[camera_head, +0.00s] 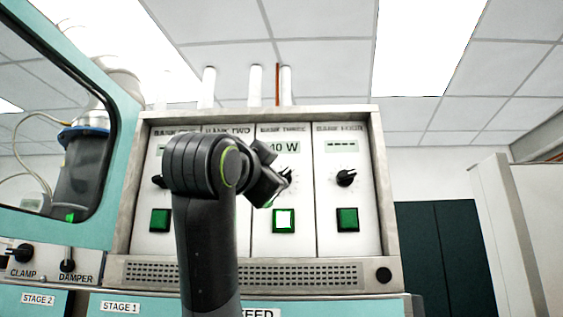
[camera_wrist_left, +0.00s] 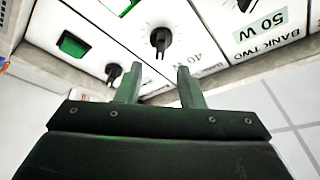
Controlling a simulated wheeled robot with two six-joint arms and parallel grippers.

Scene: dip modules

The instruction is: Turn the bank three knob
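The bank three knob (camera_head: 286,175) is a black pointer knob on the white panel under a display reading 40 W. My left arm partly covers that panel from the left. My left gripper (camera_head: 268,188) is close beside the knob in the head view. In the left wrist view, the gripper (camera_wrist_left: 160,76) has its two fingers apart with nothing between them. The bank three knob (camera_wrist_left: 160,40) shows just beyond the fingertips, roughly centred between them. I cannot tell whether any finger touches it. My right gripper is not in view.
The bank four knob (camera_head: 346,177) is to the right, above a green button (camera_head: 347,219). The bank three button (camera_head: 283,221) is lit. The bank one and bank two panels are partly behind my arm. A vented ledge (camera_head: 330,275) runs below.

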